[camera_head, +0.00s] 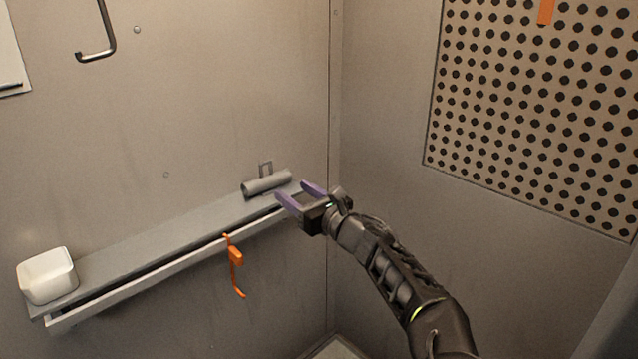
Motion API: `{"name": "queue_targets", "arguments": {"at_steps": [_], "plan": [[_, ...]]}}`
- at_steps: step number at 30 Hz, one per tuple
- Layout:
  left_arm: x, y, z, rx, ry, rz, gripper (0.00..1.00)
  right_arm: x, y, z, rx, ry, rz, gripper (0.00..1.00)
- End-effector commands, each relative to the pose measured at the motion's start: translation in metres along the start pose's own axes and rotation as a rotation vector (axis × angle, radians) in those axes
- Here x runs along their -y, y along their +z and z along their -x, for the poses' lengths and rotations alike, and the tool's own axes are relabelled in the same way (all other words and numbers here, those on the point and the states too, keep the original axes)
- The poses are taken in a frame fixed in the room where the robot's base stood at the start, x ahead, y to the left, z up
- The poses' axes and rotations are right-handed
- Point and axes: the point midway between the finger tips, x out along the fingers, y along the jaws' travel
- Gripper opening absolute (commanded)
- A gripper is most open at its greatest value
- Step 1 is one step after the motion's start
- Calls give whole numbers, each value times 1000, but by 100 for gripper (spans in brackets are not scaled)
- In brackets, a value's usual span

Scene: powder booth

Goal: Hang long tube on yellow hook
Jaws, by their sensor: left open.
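A grey tube (266,184) with a small metal loop (265,168) at its back lies on the right end of the wall shelf (160,234). It is the only tube I see, and I cannot tell whether it counts as long. My left gripper (294,191) has purple fingers and is open, just right of the tube's right end. Nothing shows between its fingers, and I cannot tell whether they touch the tube. I see no clearly yellow hook. An orange hook (236,257) hangs from the shelf's front rail. My right gripper is out of view.
A white container (47,275) stands on the shelf's left end. A dark metal hook (108,42) is on the upper left wall. A perforated panel (540,110) with an orange strip (546,11) is on the right wall. The shelf's middle is clear.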

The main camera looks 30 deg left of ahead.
Motion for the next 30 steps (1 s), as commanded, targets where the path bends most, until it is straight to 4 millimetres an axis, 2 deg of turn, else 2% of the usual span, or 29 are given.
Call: {"name": "queue_targets", "arguments": {"at_steps": [11, 17, 23, 28, 30], "plan": [[0, 0, -1, 0, 0, 0, 55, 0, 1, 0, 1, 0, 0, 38], [0, -2, -11, 0, 2, 1, 55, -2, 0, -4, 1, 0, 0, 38], [-1, -2, -40, 1, 4, 1, 55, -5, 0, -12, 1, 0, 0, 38], [-2, -2, -74, 1, 4, 0, 55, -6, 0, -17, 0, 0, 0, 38], [-1, 2, -88, 0, 3, -1, 55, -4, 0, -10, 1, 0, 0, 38]]}}
